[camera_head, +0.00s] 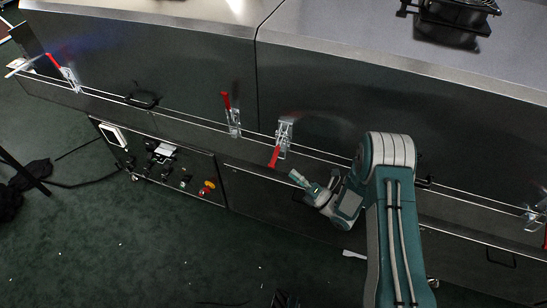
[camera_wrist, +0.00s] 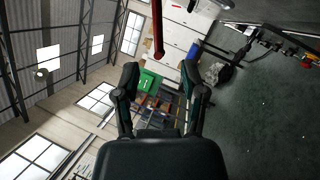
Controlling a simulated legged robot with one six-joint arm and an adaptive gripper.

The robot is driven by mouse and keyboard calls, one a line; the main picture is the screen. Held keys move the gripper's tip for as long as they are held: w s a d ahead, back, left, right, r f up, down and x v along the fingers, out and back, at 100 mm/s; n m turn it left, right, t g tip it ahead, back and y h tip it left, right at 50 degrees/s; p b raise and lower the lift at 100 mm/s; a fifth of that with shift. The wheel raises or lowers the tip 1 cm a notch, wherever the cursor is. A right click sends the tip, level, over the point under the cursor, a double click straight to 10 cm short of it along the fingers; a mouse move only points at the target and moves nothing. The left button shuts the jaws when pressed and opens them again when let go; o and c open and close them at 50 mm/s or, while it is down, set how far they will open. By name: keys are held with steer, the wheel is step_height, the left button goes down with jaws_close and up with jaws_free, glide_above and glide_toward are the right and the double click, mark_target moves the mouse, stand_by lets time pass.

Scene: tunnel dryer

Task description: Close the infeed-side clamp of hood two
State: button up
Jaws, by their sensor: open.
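Two dark metal hoods, the left hood (camera_head: 170,65) and the right hood (camera_head: 330,90), meet at a seam. On the right hood, just beside the seam, a silver toggle clamp (camera_head: 285,130) has its red handle (camera_head: 274,157) pointing down and outward. A second clamp (camera_head: 234,122), left of the seam, has its red handle upright. My gripper (camera_head: 303,182) is below and right of the lowered red handle, apart from it. In the wrist view my gripper (camera_wrist: 160,78) is open and empty; a red handle (camera_wrist: 158,32) shows at the top, between the finger directions. No label marks hood two.
Another clamp (camera_head: 67,76) with a red handle is at the far left, and one (camera_head: 533,218) at the right edge. A control panel (camera_head: 165,165) with a red button (camera_head: 207,187) sits below the left hood. A thin rail runs along the hoods. Green floor (camera_head: 120,245) in front is mostly clear.

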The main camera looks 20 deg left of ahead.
mark_target(274, 160)
steer(key=x, duration=0.8)
steer(key=shift+w+a+r, duration=0.1)
steer(key=shift+a, duration=0.1)
jaws_close()
